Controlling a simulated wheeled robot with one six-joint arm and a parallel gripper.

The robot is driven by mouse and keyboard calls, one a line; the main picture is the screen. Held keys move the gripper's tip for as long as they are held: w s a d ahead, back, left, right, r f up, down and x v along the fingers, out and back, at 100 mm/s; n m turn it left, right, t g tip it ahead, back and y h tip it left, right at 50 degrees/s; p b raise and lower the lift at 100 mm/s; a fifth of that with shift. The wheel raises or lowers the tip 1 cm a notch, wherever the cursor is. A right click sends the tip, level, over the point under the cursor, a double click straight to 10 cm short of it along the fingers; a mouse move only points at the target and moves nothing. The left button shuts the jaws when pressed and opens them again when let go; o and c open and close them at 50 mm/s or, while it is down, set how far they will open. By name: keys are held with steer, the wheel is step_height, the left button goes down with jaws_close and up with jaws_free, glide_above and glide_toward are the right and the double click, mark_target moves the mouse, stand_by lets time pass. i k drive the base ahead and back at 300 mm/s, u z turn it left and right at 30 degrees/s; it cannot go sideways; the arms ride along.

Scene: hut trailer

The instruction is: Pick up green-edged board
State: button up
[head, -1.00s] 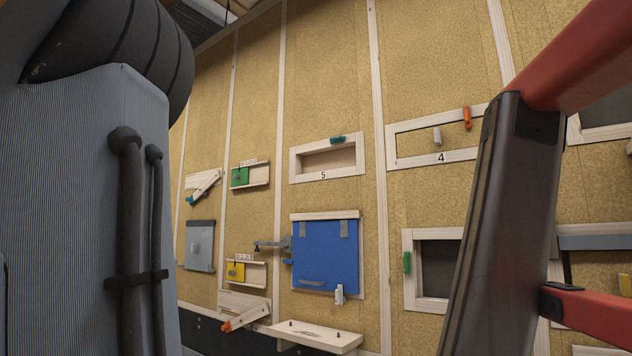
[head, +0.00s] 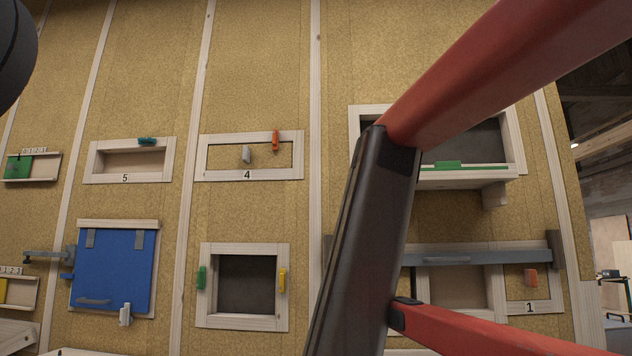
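A pale wooden shelf board (head: 470,184) with a green strip along its edge juts from the wall at upper right in the head view. The board's left end is hidden behind a close dark upright with red bars, and I cannot tell if this is part of me. A pale bracket shows under the board's right end. My gripper is not recognisable in the head view.
The wall carries a blue panel (head: 115,269), a framed opening (head: 245,329) with green and yellow latches, and boxes numbered 5 (head: 124,178) and 4 (head: 247,175). A grey bar (head: 480,256) crosses below the board. Open space shows at far right.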

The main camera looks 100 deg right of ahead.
mark_target(440, 165)
steer(key=z, duration=4.25)
steer(key=i, duration=0.2)
steer(key=z, duration=0.35)
